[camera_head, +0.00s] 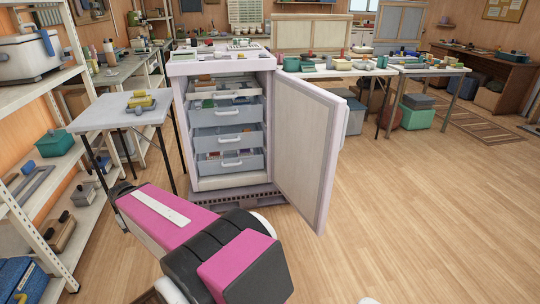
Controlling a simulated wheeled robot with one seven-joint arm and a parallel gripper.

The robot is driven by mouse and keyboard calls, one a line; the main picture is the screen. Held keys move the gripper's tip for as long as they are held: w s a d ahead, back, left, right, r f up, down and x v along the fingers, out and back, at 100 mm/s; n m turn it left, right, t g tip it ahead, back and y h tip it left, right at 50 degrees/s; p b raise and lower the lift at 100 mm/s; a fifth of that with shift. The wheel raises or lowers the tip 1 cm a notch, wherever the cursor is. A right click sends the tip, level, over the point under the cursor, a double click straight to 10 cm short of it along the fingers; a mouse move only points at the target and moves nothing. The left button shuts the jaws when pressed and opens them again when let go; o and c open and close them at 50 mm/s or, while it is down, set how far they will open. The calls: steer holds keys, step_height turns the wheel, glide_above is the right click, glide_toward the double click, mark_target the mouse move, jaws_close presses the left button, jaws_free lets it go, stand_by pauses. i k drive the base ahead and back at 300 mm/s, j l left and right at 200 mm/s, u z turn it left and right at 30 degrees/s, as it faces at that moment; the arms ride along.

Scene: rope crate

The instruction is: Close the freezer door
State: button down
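The freezer (177,120) is a pale upright cabinet standing in the middle of the view, with several grey drawers with white handles inside. Its door (306,145) stands wide open, swung out to the right from the right side of the cabinet and showing its beige inner panel. A white handle (356,116) shows on the door's outer side. My pink and black arm reaches across the lower middle of the view in front of the freezer. My gripper cannot be made out in this view, and no contact with the door shows.
A small side table (93,117) stands left of the freezer. White shelving (25,108) lines the left edge. Work tables (436,71) with tools stand behind the door, bins (416,117) beneath. Wooden floor (440,210) at the right is clear.

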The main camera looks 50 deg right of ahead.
mark_target(309, 122)
steer(key=k+l+u, duration=0.2)
steer(key=u, duration=0.2)
steer(key=k+l+u, duration=0.2)
steer(key=u, duration=0.25)
steer(key=k+u, duration=0.25)
steer(key=u, duration=0.15)
steer(key=k+u, duration=0.25)
steer(key=u, duration=0.2)
steer(key=k+l, duration=0.15)
steer(key=k, duration=0.25)
steer(key=k+l, duration=0.2)
steer(key=k, duration=0.2)
steer(key=k+l+z, duration=0.1)
steer(key=k, duration=0.3)
steer(key=k+l+z, duration=0.75)
steer(key=l+z, duration=0.2)
steer(key=k+l+z, duration=0.15)
steer(key=l+z, duration=0.15)
steer(key=k+l+z, duration=0.1)
steer(key=l+z, duration=0.2)
steer(key=l, duration=0.25)
